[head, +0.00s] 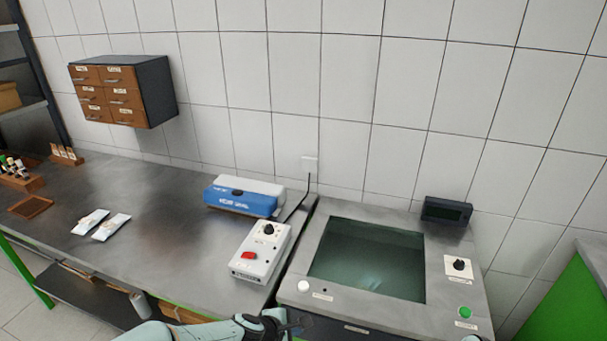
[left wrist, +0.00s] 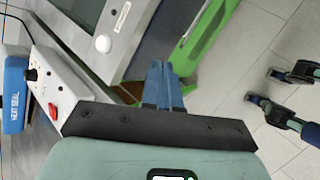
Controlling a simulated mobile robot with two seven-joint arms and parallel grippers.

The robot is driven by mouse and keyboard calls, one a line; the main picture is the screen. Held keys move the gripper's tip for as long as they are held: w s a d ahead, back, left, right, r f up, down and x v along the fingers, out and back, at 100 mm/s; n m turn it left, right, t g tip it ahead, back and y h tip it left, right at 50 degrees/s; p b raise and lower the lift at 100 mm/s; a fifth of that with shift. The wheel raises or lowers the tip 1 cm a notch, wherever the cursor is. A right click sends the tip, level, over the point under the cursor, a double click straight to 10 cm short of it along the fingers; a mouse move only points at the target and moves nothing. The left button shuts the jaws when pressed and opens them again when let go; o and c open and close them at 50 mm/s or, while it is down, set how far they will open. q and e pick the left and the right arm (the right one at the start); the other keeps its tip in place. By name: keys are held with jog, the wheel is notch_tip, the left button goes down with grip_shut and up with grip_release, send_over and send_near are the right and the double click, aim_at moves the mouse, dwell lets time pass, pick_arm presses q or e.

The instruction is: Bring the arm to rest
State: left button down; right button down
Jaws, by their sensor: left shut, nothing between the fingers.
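My left gripper (head: 297,326) is at the bottom edge of the head view, in front of the test bench's left front corner, with its arm coming in from the left. In the left wrist view its two blue fingers (left wrist: 165,84) are together, shut and empty. They point over the floor by the bench's green frame, apart from any object. My right gripper is not clearly in either view; only a small pale piece of my body shows at the bottom right of the head view.
Near my left arm are the steel worktable (head: 165,240), the white control box with a red switch (head: 260,250) and the blue heat sealer (head: 243,196). The bench tank (head: 368,262) is right of them. White packets (head: 100,224) lie further left.

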pick_arm(q)
jog(key=s+a+f+m+g+y, duration=0.25)
jog(key=s+a+f, duration=0.2)
jog(key=f, duration=0.55)
jog(key=s+a+f+m+g+y, duration=0.15)
jog(key=s+a+f+m, duration=0.3)
jog(key=f, duration=0.55)
jog(key=s+f+m+g+h, duration=0.1)
jog(key=s+f+m, duration=0.2)
jog(key=s, duration=0.5)
jog(key=s+a+f+m+g+h, duration=0.1)
jog(key=s+f+m, duration=0.2)
jog(key=s+f, duration=0.3)
jog(key=s, duration=0.3)
jog(key=shift+f+m+g+h, duration=0.15)
jog(key=shift+m+g+h, duration=0.15)
jog(key=shift+g, duration=0.1)
pick_arm(e)
jog(key=shift+w, duration=0.55)
pick_arm(q)
jog(key=shift+s, duration=0.1)
pick_arm(e)
jog(key=c, duration=1.8)
grip_release()
